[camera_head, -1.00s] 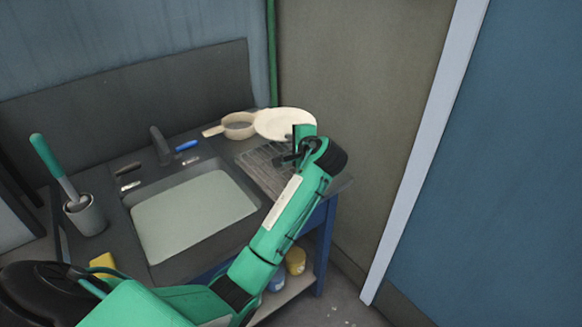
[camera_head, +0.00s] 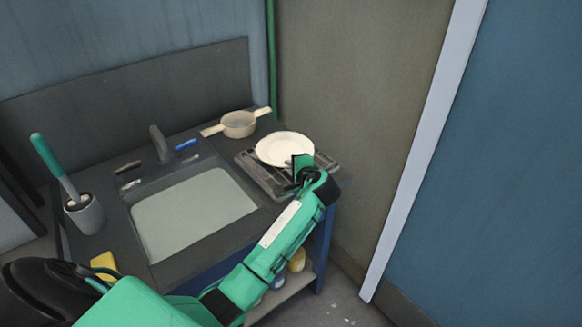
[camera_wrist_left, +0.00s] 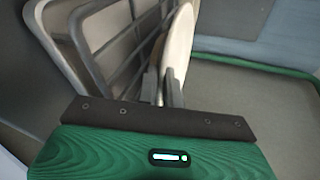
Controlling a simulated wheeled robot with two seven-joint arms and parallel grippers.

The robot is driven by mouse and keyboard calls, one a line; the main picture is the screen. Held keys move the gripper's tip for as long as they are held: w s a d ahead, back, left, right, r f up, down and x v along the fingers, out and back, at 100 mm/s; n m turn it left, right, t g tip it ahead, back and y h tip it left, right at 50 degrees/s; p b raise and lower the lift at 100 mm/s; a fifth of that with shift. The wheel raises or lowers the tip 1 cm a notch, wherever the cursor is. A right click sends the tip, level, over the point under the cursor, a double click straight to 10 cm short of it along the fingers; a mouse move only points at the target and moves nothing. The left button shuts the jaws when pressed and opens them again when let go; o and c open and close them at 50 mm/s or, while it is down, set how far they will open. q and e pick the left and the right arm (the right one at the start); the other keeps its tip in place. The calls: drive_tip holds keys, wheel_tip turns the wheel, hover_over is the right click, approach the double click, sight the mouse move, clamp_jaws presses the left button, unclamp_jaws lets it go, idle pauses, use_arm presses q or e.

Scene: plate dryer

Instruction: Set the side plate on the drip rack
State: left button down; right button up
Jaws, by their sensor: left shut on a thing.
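The side plate (camera_head: 284,148) is a round white plate, seen over the drip rack in the head view and nearly edge-on in the left wrist view (camera_wrist_left: 180,50). The drip rack (camera_head: 264,180) is a dark wire rack on the counter right of the sink; its bars show in the wrist view (camera_wrist_left: 85,50). My left gripper (camera_head: 294,176) is shut on the plate's near rim, and its fingers (camera_wrist_left: 163,88) show in the wrist view. The plate looks close to the rack; I cannot tell whether they touch. My right gripper is not in view.
A cream two-handled strainer (camera_head: 238,123) lies behind the rack. The sink (camera_head: 195,208) and tap (camera_head: 160,145) are to the left. A brush holder (camera_head: 86,214) and a yellow sponge (camera_head: 104,262) stand further left. A wall rises close on the right.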

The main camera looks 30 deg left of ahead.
use_arm(q)
drive_tip(key=c, duration=1.9)
unclamp_jaws()
drive_tip(key=shift+f, duration=0.1)
drive_tip(key=shift+o, duration=0.4)
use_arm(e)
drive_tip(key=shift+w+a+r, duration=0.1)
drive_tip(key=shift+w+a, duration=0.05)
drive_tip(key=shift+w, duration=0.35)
